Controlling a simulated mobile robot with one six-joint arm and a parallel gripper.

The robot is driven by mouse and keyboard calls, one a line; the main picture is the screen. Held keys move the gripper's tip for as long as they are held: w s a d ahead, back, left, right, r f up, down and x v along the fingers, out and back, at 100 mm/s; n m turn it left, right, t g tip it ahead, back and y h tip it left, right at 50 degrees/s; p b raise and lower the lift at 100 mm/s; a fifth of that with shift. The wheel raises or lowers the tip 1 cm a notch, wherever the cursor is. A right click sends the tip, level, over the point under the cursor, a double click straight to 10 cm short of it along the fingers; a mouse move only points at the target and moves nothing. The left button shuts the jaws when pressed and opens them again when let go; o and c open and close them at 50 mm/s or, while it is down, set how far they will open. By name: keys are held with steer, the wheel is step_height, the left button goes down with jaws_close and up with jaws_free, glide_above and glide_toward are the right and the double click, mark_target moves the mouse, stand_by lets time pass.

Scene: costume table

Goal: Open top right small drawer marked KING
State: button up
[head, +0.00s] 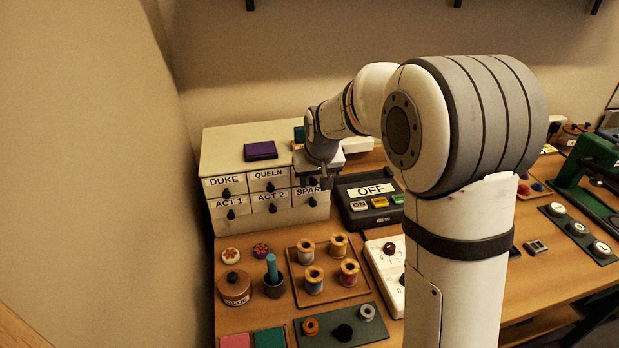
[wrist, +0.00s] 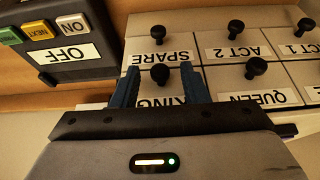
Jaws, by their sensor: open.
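The KING drawer (wrist: 150,89) is at the right end of the cabinet's top row and looks closed. Its label reads upside down in the wrist view and is partly covered by my gripper. Its dark round knob (wrist: 160,75) shows between my two blue fingers. My gripper (wrist: 159,70) is open, with one finger on each side of the knob and a gap to each. In the head view my gripper (head: 318,180) is at the cabinet's right front and hides most of the KING drawer.
The white cabinet (head: 222,153) also has DUKE, QUEEN, ACT 1, ACT 2 and SPARE drawers, all looking closed. A purple box (head: 260,150) lies on top. A dark OFF button panel (head: 350,209) stands close on the right. Thread spools on a wooden tray (head: 329,297) are in front.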

jaws_close()
stand_by(0.3)
